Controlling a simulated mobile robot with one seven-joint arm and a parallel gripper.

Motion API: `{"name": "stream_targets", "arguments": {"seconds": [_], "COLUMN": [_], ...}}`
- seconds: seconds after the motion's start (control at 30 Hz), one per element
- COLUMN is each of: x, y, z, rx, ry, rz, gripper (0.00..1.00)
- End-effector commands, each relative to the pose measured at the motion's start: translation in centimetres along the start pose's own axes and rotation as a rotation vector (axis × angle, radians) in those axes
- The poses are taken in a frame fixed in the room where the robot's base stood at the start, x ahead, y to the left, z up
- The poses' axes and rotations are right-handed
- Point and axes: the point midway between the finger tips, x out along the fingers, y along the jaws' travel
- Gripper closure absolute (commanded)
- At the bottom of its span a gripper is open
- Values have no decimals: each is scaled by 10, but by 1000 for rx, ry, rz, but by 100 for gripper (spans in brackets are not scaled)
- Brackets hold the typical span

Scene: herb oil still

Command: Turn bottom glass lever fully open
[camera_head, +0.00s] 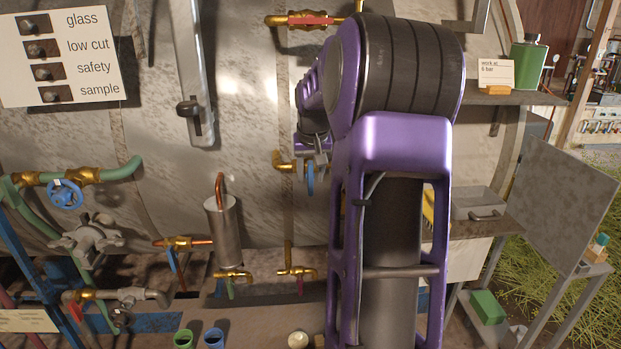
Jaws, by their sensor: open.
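A brass fitting (283,161) sits on the vessel's front, with a small blue lever (310,180) hanging down at its right end. This looks like the bottom glass lever, though my gripper covers part of the fitting. My gripper (314,157), on the purple arm, is just above the blue lever. Its fingers are small and dark here, and I cannot tell whether they touch the lever. The jaws hold nothing that I can see. Higher up, a brass fitting (290,20) carries a red lever (306,20) lying level. My arm hides the area to the right.
A sign (62,55) reads glass, low cut, safety, sample. A brass pipe (288,215) runs down below the fitting. A metal cylinder (224,235) stands to the left, with a blue handwheel (65,194) farther left. A shelf (520,97) with a green flask is at right.

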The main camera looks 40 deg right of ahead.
Motion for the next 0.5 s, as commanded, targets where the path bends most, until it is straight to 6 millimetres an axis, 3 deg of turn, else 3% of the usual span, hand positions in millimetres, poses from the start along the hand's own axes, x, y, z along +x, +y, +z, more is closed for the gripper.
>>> {"name": "stream_targets", "arguments": {"seconds": [0.1, 0.4, 0.5], "x": [9, 11, 11], "y": [0, 0, 0], "z": [0, 0, 0], "rx": [1, 1, 1], "ry": [-1, 0, 0], "rz": [0, 0, 0], "gripper": [53, 53, 67]}}
